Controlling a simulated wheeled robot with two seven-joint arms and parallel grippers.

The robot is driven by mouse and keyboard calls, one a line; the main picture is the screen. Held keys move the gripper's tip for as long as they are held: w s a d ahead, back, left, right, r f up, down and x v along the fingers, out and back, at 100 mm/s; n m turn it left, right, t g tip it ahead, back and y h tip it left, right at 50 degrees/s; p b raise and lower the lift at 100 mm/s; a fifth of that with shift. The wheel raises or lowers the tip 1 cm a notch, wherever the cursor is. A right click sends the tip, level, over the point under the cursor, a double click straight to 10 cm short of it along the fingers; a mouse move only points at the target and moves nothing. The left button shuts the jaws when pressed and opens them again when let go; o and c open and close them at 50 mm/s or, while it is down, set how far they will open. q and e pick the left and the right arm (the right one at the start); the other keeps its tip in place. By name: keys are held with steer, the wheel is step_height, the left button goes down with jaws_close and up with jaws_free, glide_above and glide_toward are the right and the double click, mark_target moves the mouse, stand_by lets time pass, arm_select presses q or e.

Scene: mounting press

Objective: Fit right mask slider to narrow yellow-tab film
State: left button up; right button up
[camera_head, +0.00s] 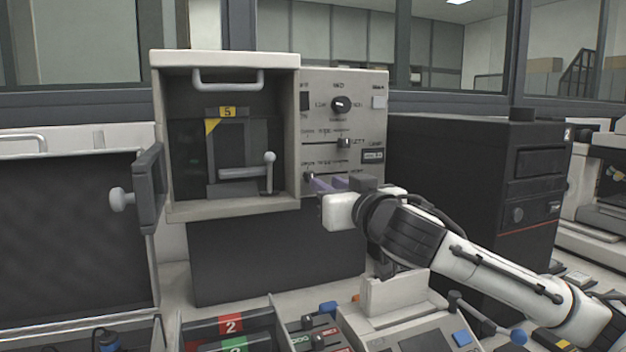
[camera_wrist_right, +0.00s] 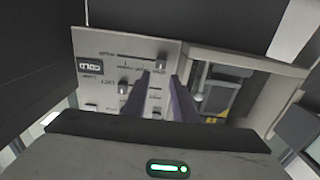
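The grey press (camera_head: 225,58) has an open chamber with a yellow "5" tab (camera_head: 227,112) and a yellow corner piece (camera_head: 211,126); the film itself is hard to make out. Its control panel has two slider slots. The lower slider knob (camera_head: 309,176) sits at the left end of its slot and shows in the right wrist view (camera_wrist_right: 160,64). The upper slider knob (camera_head: 344,142) is farther right, also in that view (camera_wrist_right: 122,87). Which is the right mask slider is unreadable. My right gripper (camera_head: 322,184) is open, purple fingertips (camera_wrist_right: 165,76) apart, close to the lower knob. My left gripper is out of view.
The chamber door (camera_head: 148,190) stands open at the left. A small lever (camera_head: 269,160) is inside the chamber. A black cabinet (camera_head: 470,160) stands right of the press, beside my right arm. Trays with numbered labels (camera_head: 231,323) and a control box (camera_head: 400,305) fill the front.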

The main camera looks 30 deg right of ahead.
mark_target(312, 176)
steer(key=p+x, duration=0.1)
steer(key=x, duration=0.6)
steer(key=shift+w, duration=0.4)
steer(key=shift+c, duration=0.4)
jaws_close()
